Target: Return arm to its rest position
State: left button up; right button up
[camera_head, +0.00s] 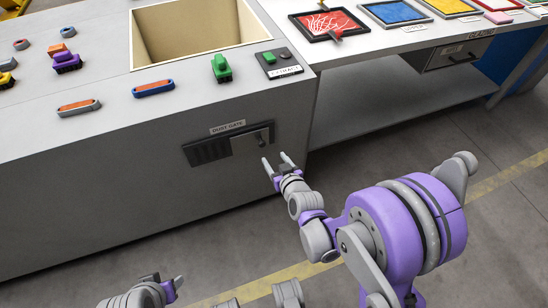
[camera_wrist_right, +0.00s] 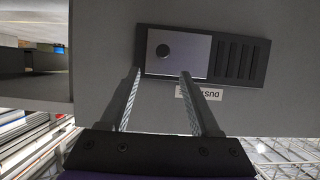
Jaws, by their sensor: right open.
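My right gripper (camera_head: 278,164) is open and empty in the head view, in front of the grey bench's side panel. I cannot tell the exact gap to the plate. My left arm shows only partly at the bottom edge (camera_head: 172,288); its jaw state is unclear.
The grey bench (camera_head: 130,200) carries an open bin (camera_head: 190,35), a green block (camera_head: 221,68), an extract switch panel (camera_head: 279,63) and several colored railcar parts. A table with colored trays (camera_head: 328,23) stands at the right. The floor (camera_head: 490,210) at right is clear.

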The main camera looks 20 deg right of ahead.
dwell(0.4)
jog(key=s+r+g, duration=0.2)
jog(key=s+g, duration=0.3)
jog(key=s, duration=0.9)
jog(key=s+r+g, duration=0.2)
jog(key=s+g, duration=0.2)
jog(key=s, duration=0.9)
pick_arm(q)
notch_tip(320, 180, up, 24)
jog(key=w+t+p, duration=0.1)
jog(key=p, duration=2)
jog(key=shift+w, duration=0.2)
pick_arm(e)
notch_tip(320, 180, up, 24)
jog(key=w, duration=0.1)
jog(key=shift+w+t, duration=0.25)
jog(key=shift+t, duration=0.15)
